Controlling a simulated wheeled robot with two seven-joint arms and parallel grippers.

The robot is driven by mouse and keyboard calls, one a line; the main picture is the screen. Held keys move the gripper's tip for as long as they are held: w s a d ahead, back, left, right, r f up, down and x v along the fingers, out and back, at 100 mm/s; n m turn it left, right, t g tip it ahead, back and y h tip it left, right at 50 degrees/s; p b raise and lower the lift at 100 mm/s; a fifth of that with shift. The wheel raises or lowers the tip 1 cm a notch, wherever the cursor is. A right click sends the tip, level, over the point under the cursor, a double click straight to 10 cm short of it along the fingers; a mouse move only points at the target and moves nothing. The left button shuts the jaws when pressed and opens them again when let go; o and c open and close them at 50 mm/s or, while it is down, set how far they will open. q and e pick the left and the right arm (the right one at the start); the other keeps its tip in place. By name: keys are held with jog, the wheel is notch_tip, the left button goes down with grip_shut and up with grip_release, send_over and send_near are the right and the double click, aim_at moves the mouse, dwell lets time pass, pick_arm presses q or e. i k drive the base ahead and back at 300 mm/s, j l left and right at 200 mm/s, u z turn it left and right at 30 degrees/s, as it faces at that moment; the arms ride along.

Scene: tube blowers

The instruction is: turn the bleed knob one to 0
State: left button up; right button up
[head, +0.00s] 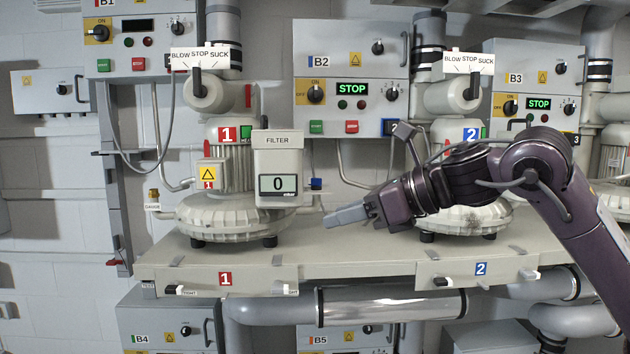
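Blower 1 (232,212) stands on the left of the shelf, with a red 1 plate on the shelf front (225,279) below it. A small black knob with a white label (172,289) is on that front, left of the plate; another small labelled control (286,289) is on its right. Their lettering is too small to read, so I cannot tell which is the bleed knob. The filter display (278,184) reads 0. My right gripper (346,215) points left above the shelf, right of blower 1, apart from the controls. Its fingers overlap in this side view. My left gripper is out of view.
Blower 2 (462,214) stands behind my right arm. Control boxes B2 (350,60) and B3 (540,65) hang on the wall. A thick grey pipe (390,304) runs under the shelf (330,256). The space before the shelf's left front looks clear.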

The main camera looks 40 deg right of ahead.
aim_at(316, 184)
jog(key=i+l, duration=1.2)
jog(key=l, duration=0.15)
